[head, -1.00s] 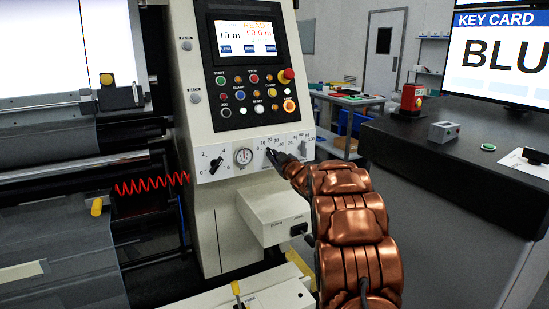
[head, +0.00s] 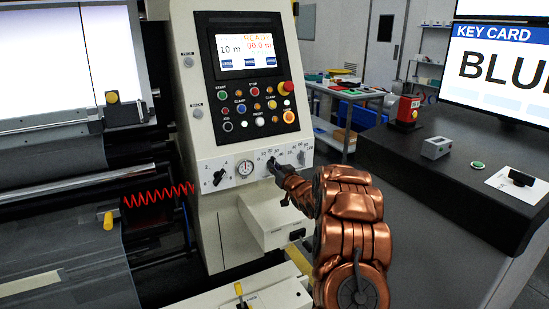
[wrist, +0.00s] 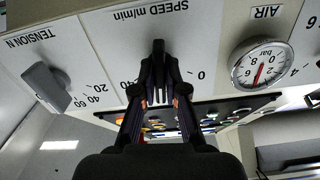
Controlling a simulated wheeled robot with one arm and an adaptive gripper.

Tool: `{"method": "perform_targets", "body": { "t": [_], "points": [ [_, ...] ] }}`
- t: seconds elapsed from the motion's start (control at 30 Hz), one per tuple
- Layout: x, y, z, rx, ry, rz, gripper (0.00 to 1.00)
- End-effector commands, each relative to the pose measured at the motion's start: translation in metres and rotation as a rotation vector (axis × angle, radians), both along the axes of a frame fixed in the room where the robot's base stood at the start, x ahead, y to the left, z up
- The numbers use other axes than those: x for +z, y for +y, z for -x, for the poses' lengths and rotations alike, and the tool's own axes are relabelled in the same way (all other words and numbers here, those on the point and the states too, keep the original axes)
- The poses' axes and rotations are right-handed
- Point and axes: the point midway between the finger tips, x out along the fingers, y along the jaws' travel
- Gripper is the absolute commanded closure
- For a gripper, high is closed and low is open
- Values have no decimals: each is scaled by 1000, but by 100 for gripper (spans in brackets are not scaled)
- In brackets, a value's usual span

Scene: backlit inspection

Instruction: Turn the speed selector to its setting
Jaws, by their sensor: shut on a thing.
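The speed selector (wrist: 158,50) is a dark knob on the white panel strip under the "SPEED m/min" label, which appears upside down in the wrist view. My gripper (wrist: 159,88) is shut on it, with a dark finger on either side. The scale figures 0 and 40 show beside it; other marks are hidden by the fingers. In the head view my gripper (head: 274,167) meets the panel right of the air gauge (head: 244,168), and mostly covers the selector. The exact pointer setting cannot be read.
The tension knob (wrist: 47,85) sits beside the selector, and the air gauge (wrist: 258,65) is on its other side. Buttons and a lit display (head: 246,46) are above. A white box (head: 272,220) juts out below. A dark counter (head: 450,170) stands at right.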

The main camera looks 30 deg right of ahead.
Motion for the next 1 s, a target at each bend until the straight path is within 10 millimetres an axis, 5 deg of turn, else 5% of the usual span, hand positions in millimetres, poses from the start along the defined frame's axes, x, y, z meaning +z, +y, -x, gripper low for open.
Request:
{"method": "perform_targets", "body": {
  "t": [1.0],
  "points": [
    [4, -1, 0, -1, -77, -846, 100]
  ]
}}
